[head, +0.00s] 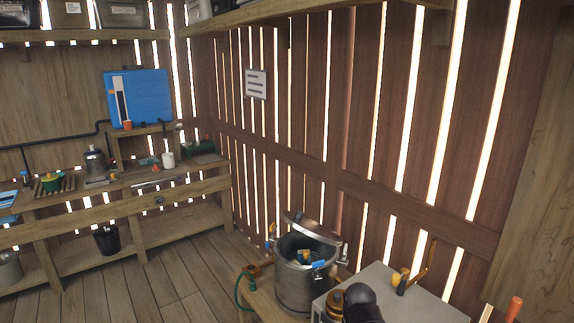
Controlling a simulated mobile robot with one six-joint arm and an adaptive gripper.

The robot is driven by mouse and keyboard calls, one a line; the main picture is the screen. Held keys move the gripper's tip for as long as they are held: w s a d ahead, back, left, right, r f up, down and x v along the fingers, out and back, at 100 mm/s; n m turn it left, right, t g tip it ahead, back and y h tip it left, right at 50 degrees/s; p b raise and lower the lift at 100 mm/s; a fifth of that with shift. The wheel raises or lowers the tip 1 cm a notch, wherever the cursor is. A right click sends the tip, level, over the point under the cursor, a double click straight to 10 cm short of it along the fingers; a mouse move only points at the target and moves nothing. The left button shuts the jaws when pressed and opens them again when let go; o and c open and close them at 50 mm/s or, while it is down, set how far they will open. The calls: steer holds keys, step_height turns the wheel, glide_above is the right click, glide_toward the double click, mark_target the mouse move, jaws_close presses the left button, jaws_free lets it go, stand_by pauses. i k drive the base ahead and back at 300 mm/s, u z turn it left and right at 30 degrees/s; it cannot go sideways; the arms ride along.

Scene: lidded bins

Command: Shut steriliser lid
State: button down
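The steriliser is a round grey metal pot (295,289) standing on a low wooden bench near the slatted wall. Its lid (312,229) is open, tilted up at the back of the rim. Small blue and yellow items show inside the open mouth, too small to name. Clamp-like fittings stick out at the sides of the rim. My gripper is not in view. A dark rounded shape at the bottom edge, in front of the pot, is cut off, and I cannot tell what it is.
A pale grey box top (395,298) with upright handles stands right of the steriliser. A green hose (239,290) hangs at the bench's left. A wooden workbench (125,183) with a blue case (140,97) lines the back left. The plank floor (165,272) between is clear.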

mark_target(311, 228)
steer(key=k, duration=1.3)
steer(key=u, duration=0.3)
steer(key=i, duration=1.8)
steer(key=z, duration=0.2)
